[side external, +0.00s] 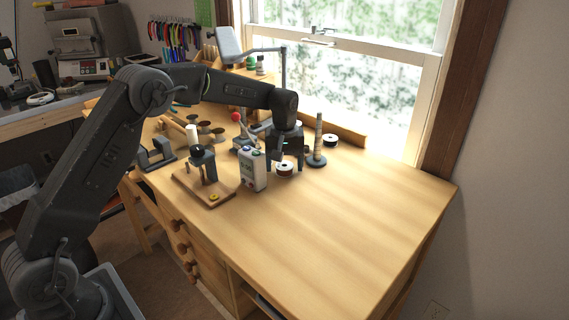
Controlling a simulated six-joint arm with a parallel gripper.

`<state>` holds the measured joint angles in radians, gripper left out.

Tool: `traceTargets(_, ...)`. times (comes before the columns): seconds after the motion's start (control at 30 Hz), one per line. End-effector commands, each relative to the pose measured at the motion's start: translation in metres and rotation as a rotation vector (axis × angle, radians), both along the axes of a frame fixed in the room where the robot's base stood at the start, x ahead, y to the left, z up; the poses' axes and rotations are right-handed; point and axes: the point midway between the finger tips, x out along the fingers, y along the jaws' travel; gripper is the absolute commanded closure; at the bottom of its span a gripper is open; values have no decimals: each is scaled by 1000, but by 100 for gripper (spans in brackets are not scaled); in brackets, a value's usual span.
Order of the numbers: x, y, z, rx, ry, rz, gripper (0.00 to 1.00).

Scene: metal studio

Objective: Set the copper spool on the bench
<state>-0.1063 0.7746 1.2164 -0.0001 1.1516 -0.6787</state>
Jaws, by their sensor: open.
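A small spool (284,169) with a reddish-brown, copper-like winding and pale flanges sits on or just above the wooden bench (350,220); I cannot tell if it touches the wood. My gripper (285,162) points down right over it, with its dark fingers open and close around or beside the spool. The fingers hide part of the spool's top. Another small, darker spool (330,140) lies on the bench behind and to the right, beyond an upright post on a round base (317,150).
A light-grey box with buttons (253,171) stands close to the left of my gripper. A wooden board with a small device (207,187) is further left. The bench's front and right are clear.

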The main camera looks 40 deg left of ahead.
Motion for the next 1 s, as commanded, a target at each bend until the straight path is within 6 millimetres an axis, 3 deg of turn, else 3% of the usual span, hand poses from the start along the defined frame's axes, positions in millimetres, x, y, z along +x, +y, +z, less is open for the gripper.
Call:
traceTargets(0.17, 1, 0, 20, 0, -6, 0, 25)
traceTargets(0.6, 1, 0, 105, -1, -4, 0, 25)
traceTargets(1.0, -3, -1, 127, 0, -7, -9, 25)
